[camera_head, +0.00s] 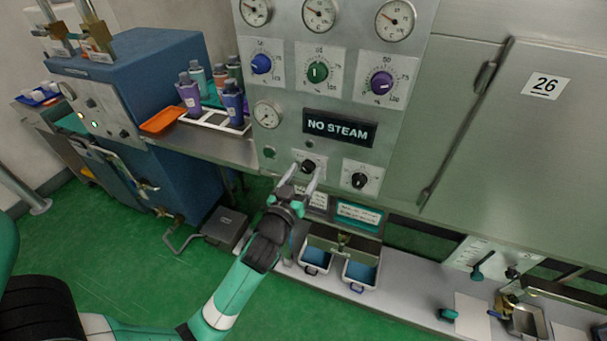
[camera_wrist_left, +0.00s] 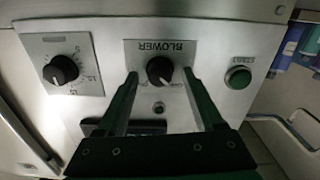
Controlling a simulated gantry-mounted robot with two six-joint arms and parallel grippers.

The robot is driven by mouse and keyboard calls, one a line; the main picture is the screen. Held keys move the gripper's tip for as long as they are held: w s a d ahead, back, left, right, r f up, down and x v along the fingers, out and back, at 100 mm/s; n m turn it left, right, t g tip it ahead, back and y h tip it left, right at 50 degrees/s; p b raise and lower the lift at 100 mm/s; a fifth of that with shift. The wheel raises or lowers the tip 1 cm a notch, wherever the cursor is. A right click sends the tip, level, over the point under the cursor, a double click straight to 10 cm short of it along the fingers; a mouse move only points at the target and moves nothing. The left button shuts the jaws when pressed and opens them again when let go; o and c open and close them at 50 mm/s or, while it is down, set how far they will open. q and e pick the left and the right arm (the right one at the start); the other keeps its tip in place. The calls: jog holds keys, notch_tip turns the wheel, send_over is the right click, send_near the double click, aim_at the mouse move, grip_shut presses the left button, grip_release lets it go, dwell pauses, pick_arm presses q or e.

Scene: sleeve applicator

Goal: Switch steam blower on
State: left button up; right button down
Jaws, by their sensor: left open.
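The blower switch is a black rotary knob (camera_head: 308,166) on the grey panel, below the lit "NO STEAM" display (camera_head: 340,128). In the left wrist view, the black knob (camera_wrist_left: 160,70) sits on a plate marked "BLOWER", which appears upside down. My left gripper (camera_head: 305,175) is open in front of the knob. In the wrist view, the two fingers of my left gripper (camera_wrist_left: 160,77) stand on either side of the knob, with gaps visible. I cannot tell how far the tips are from the panel. My right gripper is not in view.
A second black knob (camera_head: 359,180) is to the right. A green button (camera_wrist_left: 238,77) is beside the blower plate in the wrist view. Blue, green and purple dials and several gauges are above. Bottles (camera_head: 190,96) stand on the left shelf. Blue-lined bins (camera_head: 361,273) sit below.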

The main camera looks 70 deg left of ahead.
pick_arm(q)
grip_shut()
jog(key=shift+r, duration=0.1)
dwell(0.3)
jog(key=m+p, duration=0.2)
jog(key=m, duration=0.1)
jog(key=shift+r+m+p, duration=0.1)
jog(key=shift+m+p, duration=0.2)
jog(key=m+p, duration=0.3)
jog(key=m, duration=0.2)
jog(key=m+p, duration=0.2)
jog(key=m, duration=0.3)
jog(key=shift+m, duration=0.4)
jog(key=shift+f+m+p, duration=0.2)
jog(key=shift+m+p, duration=0.55)
jog(key=shift+m, duration=0.95)
